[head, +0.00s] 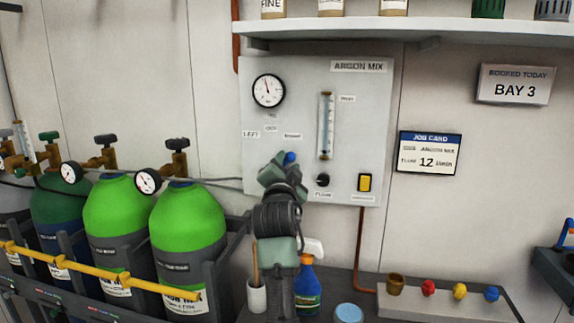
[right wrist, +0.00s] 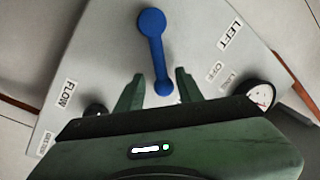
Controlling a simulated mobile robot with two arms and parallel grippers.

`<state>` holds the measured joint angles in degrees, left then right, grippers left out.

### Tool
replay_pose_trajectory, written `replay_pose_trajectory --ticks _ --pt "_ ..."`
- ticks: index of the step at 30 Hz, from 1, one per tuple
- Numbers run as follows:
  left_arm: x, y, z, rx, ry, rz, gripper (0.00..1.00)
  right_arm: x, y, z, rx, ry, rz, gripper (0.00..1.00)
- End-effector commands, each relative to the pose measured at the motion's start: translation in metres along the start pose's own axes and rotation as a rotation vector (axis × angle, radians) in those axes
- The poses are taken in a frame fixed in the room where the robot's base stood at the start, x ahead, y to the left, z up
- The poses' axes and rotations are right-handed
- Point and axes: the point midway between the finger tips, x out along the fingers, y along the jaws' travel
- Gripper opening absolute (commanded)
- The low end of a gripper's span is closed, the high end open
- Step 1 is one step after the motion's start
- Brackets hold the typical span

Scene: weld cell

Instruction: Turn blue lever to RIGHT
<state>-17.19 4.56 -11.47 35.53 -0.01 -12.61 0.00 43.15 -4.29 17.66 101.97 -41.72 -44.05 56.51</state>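The blue lever (right wrist: 157,55) is on the grey ARGON MIX panel (head: 365,110). In the right wrist view it runs from a larger round end at the top to a smaller round end between my fingers. In the head view only a bit of blue lever (head: 290,157) shows above my right gripper (head: 283,172), which hides the rest. In the right wrist view my right gripper (right wrist: 158,90) is open, one finger on each side of the smaller end, with gaps visible. The LEFT label (head: 251,134), OFF label (head: 271,128) and a third label (head: 292,135) sit above. My left gripper is not in view.
A gauge (head: 268,91), a flow tube (head: 326,125), a black knob (head: 322,180) and a yellow switch (head: 366,183) are on the panel. Green gas cylinders (head: 187,228) stand left. A spray bottle (head: 308,285) and a cup (head: 257,297) stand below. A shelf (head: 420,29) overhangs the panel.

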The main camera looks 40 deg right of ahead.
Motion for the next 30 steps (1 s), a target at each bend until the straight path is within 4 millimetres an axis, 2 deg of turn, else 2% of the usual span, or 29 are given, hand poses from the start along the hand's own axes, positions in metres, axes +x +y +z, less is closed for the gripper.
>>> replay_pose_trajectory --ticks 10,21,25,30 --pt "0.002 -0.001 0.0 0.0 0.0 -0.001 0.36 -0.005 -0.001 0.0 0.001 0.002 -0.004 0.36" --pt "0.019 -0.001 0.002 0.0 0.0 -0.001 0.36 -0.064 0.0 0.001 0.003 0.001 -0.003 0.36" --pt "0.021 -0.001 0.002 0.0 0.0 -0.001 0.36 -0.075 0.0 0.001 0.001 0.0 -0.002 0.36" --pt "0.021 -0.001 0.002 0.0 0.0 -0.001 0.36 -0.079 -0.001 -0.001 0.0 0.002 -0.002 0.36"
